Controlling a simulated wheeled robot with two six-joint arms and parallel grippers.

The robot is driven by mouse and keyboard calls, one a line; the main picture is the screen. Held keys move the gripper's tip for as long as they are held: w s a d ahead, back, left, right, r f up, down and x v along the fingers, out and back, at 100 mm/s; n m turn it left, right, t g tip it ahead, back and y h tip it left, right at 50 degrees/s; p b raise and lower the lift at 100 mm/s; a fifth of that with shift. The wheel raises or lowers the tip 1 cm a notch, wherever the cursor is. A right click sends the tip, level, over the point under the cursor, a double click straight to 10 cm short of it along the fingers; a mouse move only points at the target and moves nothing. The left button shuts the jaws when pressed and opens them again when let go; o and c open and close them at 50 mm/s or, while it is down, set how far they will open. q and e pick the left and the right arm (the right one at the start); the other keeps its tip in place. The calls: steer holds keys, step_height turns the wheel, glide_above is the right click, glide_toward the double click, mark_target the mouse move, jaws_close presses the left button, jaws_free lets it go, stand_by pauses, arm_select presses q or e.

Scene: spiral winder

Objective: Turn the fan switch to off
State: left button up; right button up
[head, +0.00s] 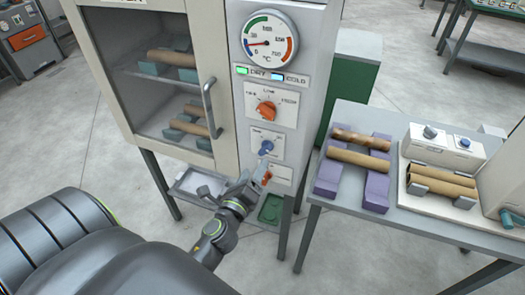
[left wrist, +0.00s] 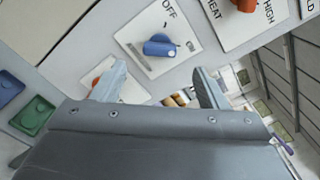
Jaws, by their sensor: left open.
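The cabinet's control panel (head: 285,110) carries an orange knob (head: 266,110) above a blue knob (head: 267,147), with a small orange switch (head: 267,176) lowest. In the left wrist view the blue knob (left wrist: 160,46) sits on a white plate with OFF printed beside it. The orange knob (left wrist: 245,5) is on a plate marked HEAT and HIGH. I cannot read which control is the fan switch. My left gripper (head: 257,178) is open and empty at the lower panel; its fingers (left wrist: 160,82) are spread below the blue knob and partly hide the lowest orange switch.
A dial gauge (head: 269,43) and lit DRY and COLD lamps are above the knobs. The cabinet door handle (head: 211,108) sticks out to the left. A table (head: 390,208) with brown tubes on purple blocks (head: 376,189) stands right.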

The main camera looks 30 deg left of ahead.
mark_target(263, 153)
arm_select(q)
steer(key=x, duration=0.7)
steer(key=shift+w+a+p, duration=0.1)
steer(key=shift+w+p, duration=0.2)
steer(key=shift+w, duration=0.1)
steer(key=c, duration=1)
